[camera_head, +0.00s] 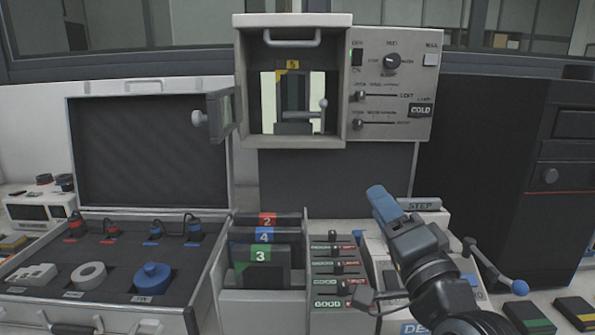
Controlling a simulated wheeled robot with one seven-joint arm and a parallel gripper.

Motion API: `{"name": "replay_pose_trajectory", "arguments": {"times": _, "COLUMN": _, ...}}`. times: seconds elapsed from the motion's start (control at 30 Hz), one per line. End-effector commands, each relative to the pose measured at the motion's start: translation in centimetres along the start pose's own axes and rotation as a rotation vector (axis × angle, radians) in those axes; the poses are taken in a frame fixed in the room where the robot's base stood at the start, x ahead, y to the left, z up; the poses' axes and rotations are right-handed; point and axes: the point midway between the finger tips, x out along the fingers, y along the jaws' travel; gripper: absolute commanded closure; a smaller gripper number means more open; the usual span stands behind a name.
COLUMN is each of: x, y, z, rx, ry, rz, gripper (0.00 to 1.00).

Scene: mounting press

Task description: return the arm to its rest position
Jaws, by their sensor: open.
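My arm (445,285) comes up from the lower right of the picture, dark with jointed links. My gripper (385,203) is at its end, with blue fingertips pointing up and to the left. It is in front of the dark panel below the press, just left of the STEP label (420,204). The fingers overlap in this view, so the gap between them is hidden. I see nothing held in the gripper. The arm hides part of the white unit (377,245) behind it.
The mounting press (390,80) has its small door (222,114) swung open to the left. An open case (150,150) holds spools and plugs. Numbered folders (262,256) and a GOOD-labelled switch panel (335,270) stand at centre. A blue-tipped lever (510,282) is right of my arm.

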Motion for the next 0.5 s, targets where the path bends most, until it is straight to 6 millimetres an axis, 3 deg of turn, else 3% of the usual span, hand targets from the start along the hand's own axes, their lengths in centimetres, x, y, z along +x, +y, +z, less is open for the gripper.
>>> {"name": "replay_pose_trajectory", "arguments": {"times": 0.03, "x": -2.3, "y": 1.8, "z": 0.7, "rx": -0.034, "ry": 0.002, "rz": 0.035, "gripper": 0.60}}
{"name": "replay_pose_trajectory", "arguments": {"times": 0.2, "x": -9.0, "y": 5.9, "z": 2.1, "rx": -0.168, "ry": 0.011, "rz": 0.125, "gripper": 0.60}}
{"name": "replay_pose_trajectory", "arguments": {"times": 0.5, "x": -21.5, "y": 9.9, "z": 3.9, "rx": -0.413, "ry": -0.015, "rz": 0.275, "gripper": 0.60}}
